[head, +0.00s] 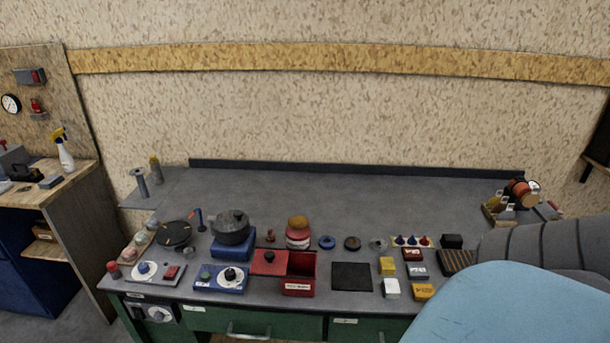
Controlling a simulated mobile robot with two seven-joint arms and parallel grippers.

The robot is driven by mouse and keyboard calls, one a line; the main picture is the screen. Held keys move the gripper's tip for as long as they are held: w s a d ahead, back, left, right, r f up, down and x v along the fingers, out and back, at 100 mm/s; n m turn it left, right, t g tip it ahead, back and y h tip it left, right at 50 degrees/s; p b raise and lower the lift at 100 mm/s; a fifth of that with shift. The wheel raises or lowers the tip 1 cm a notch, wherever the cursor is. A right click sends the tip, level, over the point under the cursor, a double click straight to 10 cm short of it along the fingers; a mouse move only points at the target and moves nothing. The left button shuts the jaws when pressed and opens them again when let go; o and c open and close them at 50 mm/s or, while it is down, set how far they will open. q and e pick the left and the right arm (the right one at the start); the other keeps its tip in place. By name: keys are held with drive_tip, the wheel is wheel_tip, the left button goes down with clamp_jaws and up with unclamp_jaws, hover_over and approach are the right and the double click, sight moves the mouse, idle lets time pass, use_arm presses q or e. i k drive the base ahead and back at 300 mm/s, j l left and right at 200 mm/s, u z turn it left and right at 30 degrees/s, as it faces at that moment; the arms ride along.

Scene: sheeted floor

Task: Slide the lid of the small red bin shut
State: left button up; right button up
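The small red bin (298,289) stands near the front edge of the grey workbench, with a white label on its front. Its red lid (262,268) lies to the left, with a dark knob on top. The bin's dark red inside shows, so the bin is open. Neither of my grippers is in view. A large light blue and grey part of my own arm fills the lower right corner and hides that end of the bench.
A blue box with a dial (208,284) and a dark pot (232,227) on a blue stand are left of the bin. A flat black mat (351,277) lies to its right, then several small blocks. The rear of the workbench (340,190) is mostly clear.

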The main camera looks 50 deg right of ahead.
sight(265, 261)
drive_tip(key=z, duration=1.35)
